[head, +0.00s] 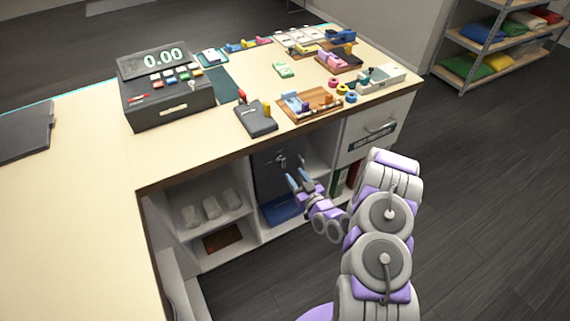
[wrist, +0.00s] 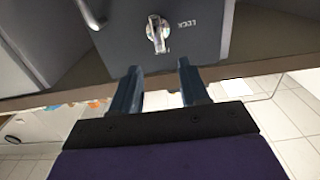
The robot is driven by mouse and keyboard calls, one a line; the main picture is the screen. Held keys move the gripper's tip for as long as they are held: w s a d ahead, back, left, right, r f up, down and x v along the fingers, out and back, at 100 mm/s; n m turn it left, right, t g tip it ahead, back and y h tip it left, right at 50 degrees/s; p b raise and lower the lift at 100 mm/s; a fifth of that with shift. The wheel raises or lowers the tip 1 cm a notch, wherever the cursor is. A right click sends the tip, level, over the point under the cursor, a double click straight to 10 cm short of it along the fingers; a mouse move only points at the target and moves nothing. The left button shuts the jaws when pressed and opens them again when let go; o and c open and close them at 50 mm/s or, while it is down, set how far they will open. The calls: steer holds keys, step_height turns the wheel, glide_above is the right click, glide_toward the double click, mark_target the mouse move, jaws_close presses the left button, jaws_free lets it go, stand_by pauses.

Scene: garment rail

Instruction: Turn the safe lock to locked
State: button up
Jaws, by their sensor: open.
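The safe (head: 275,170) is a dark grey box in the shelf opening under the counter. Its lock knob (head: 281,160) is a small silver piece on the front. In the wrist view the knob (wrist: 157,33) sits on the grey safe door (wrist: 205,45) beside small lettering, and a bar-like handle (wrist: 90,14) is to its left. My gripper (head: 297,178) is in front of the safe, just below the knob in the head view. In the wrist view its two blue fingers (wrist: 158,80) are apart and empty, pointing toward the door, with the knob beyond them and not touched.
The counter (head: 90,180) overhangs the shelves. A blue tray (head: 281,209) lies below the safe, and a shelf with white rolls (head: 212,206) is to its left. A drawer (head: 379,131) and upright binders (head: 341,182) are to the right. Dark floor is free in front.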

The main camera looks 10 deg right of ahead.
mark_target(284, 160)
steer(key=b+x, duration=0.2)
steer(key=x, duration=0.5)
steer(key=shift+f, duration=0.15)
steer(key=shift+w+a, duration=0.15)
steer(key=shift+w, duration=0.5)
jaws_close()
